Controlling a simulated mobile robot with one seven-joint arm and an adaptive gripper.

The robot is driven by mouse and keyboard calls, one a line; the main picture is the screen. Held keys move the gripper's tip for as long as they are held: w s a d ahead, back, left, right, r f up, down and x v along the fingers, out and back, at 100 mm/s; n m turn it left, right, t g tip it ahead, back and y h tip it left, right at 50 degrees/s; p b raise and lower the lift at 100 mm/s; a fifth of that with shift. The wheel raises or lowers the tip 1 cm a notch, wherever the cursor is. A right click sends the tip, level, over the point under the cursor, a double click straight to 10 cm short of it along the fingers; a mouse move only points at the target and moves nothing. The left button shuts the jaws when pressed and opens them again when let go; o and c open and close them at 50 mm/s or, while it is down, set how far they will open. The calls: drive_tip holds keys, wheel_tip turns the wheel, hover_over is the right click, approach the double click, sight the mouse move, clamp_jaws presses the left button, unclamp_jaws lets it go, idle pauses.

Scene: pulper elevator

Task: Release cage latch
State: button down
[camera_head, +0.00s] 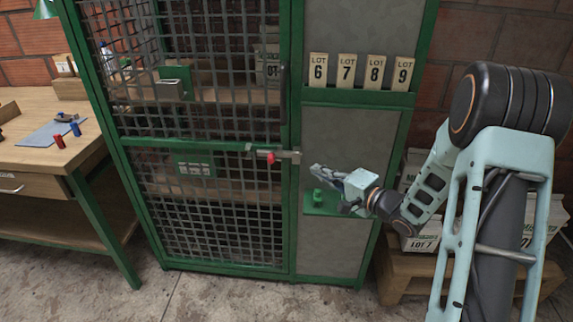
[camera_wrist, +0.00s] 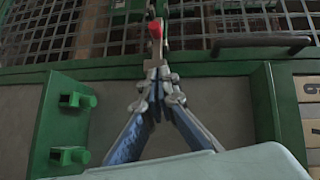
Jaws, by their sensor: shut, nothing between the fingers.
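The green cage (camera_head: 140,150) has a mesh door. Its latch is a grey metal bar (camera_head: 288,154) across the door's right edge and the frame post, with a red knob (camera_head: 270,157) at its left end. My gripper (camera_head: 318,171) is right of the latch and a little below it, in front of the grey panel. In the wrist view, my gripper (camera_wrist: 157,72) is shut and empty, its tips over the green post (camera_wrist: 215,67). The red knob (camera_wrist: 155,29) shows just beyond the tips. The fingers hide part of the latch there; contact cannot be told.
A dark vertical door handle (camera_head: 283,92) is above the latch. Green pegs (camera_head: 318,196) stick out from a green plate below my gripper. Lot tags (camera_head: 347,70) line a shelf above. A workbench (camera_head: 45,160) stands left; sacks on a pallet (camera_head: 425,270) stand right.

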drive_tip(key=b, duration=0.2)
approach(275, 157)
drive_tip(key=w, duration=0.4)
drive_tip(key=shift+w+a+f, duration=0.15)
drive_tip(key=shift+w+f, duration=0.15)
drive_tip(key=shift+f, duration=0.05)
drive_tip(key=shift+s+a+f+b, duration=0.1)
drive_tip(key=shift+a+b, duration=0.15)
drive_tip(key=shift+a, duration=0.35)
drive_tip(key=shift+s+a+f+b, duration=0.1)
drive_tip(key=shift+a+b, duration=0.15)
drive_tip(key=shift+a, duration=0.3)
drive_tip(key=shift+w+a, duration=0.15)
drive_tip(key=shift+a, duration=0.4)
drive_tip(key=shift+a+p, duration=0.4)
drive_tip(key=shift+a, duration=2.3)
